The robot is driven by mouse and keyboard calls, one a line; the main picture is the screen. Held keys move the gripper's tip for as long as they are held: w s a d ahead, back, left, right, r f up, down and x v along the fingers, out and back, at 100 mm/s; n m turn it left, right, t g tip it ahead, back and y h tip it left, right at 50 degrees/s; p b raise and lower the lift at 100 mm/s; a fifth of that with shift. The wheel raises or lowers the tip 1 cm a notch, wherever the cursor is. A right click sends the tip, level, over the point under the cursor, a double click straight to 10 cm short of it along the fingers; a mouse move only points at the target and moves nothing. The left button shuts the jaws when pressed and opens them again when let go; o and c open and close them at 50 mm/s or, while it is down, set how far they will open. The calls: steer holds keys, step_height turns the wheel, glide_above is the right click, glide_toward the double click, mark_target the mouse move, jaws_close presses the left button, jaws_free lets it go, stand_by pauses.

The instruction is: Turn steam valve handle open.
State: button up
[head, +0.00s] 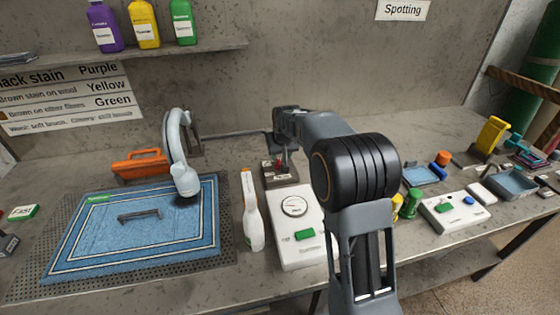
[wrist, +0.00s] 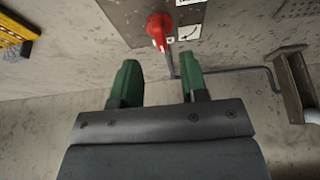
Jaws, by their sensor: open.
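The steam valve handle (wrist: 158,27) is red and sits on a grey plate with small white labels in the wrist view. In the head view the red handle (head: 279,163) shows small on a dark box behind the white gauge unit, partly behind my arm. My gripper (wrist: 155,80) has two green fingers, spread apart with nothing between them. The handle lies just beyond the fingertips, between their lines and nearer the left one, apart from both. In the head view my gripper is mostly hidden by my arm.
A curved steam arm (head: 178,150) hangs over a blue rug (head: 120,235) at left. A grey pipe (wrist: 235,70) runs right of the handle.

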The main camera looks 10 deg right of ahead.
mark_target(280, 162)
steer(key=shift+x, duration=2.75)
jaws_close()
